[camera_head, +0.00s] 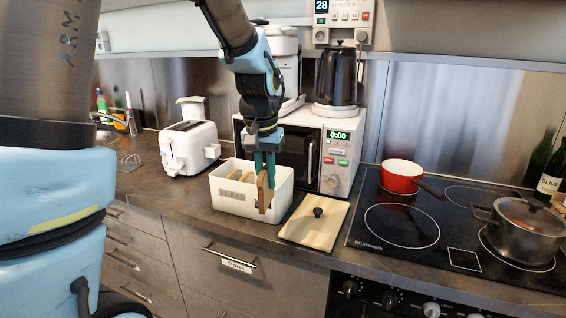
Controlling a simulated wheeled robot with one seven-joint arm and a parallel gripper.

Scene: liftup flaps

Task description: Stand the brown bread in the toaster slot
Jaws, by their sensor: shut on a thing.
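The brown bread (264,192) is a slice held upright at the right end of the white bread box (237,207). My gripper (265,172) points down over the box and is shut on this slice. The lower part of the slice seems to be at or just in front of the box's rim; I cannot tell if it touches. More slices (236,175) stand inside the box. The white toaster (190,148) stands to the left on the counter, with its dark slots on top.
A wooden lid (314,222) with a black knob lies right of the box. Behind stands a microwave (325,155) with a black kettle (338,80) on top. A red pan (401,176) and a steel pot (520,228) are on the hob. Counter between toaster and box is narrow.

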